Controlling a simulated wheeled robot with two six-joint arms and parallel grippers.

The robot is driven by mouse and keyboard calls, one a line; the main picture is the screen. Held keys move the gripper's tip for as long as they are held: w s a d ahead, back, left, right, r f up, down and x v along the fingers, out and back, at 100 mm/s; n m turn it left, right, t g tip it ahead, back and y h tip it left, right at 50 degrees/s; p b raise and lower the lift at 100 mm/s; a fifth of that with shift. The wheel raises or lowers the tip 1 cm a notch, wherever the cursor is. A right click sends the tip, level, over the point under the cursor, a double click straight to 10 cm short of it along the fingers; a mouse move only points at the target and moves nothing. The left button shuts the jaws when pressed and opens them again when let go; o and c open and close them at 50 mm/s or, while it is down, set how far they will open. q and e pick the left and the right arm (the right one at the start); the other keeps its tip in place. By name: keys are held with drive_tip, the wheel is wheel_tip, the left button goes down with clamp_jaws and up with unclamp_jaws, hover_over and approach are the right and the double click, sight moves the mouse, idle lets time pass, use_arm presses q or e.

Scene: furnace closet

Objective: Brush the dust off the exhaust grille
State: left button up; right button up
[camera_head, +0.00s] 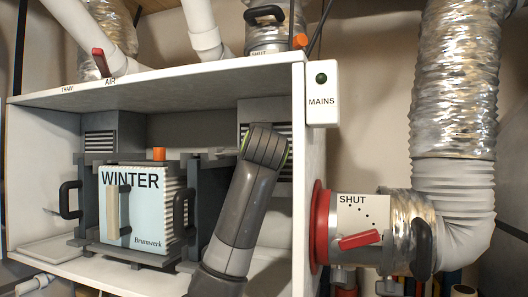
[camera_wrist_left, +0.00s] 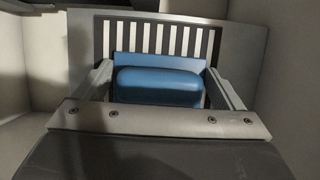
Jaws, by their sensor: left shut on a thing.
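In the left wrist view, a slotted grey grille (camera_wrist_left: 195,40) fills the far side, with dark openings between its bars. My left gripper (camera_wrist_left: 160,84) is shut on a blue brush (camera_wrist_left: 158,88), held in front of the grille's lower part. Its bristles are hidden and I cannot tell whether it touches. No dust can be made out. In the head view, two louvred grilles show inside the white cabinet, one at left (camera_head: 101,141) and one at right (camera_head: 284,135). My arm partly covers the right one and hides the gripper and brush. My right gripper is out of view.
The cabinet's right wall and the MAINS box (camera_head: 321,94) are close to my arm. A SHUT damper (camera_head: 362,218) with red handle joins a silver duct (camera_head: 452,85).

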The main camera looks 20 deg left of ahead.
use_arm(q)
drive_tip(key=shift+a, duration=0.35)
drive_tip(key=shift+d, duration=0.1)
drive_tip(key=shift+d, duration=0.95)
drive_tip(key=shift+a+f, duration=0.1)
drive_tip(key=shift+a, duration=0.3)
drive_tip(key=shift+a, duration=0.6)
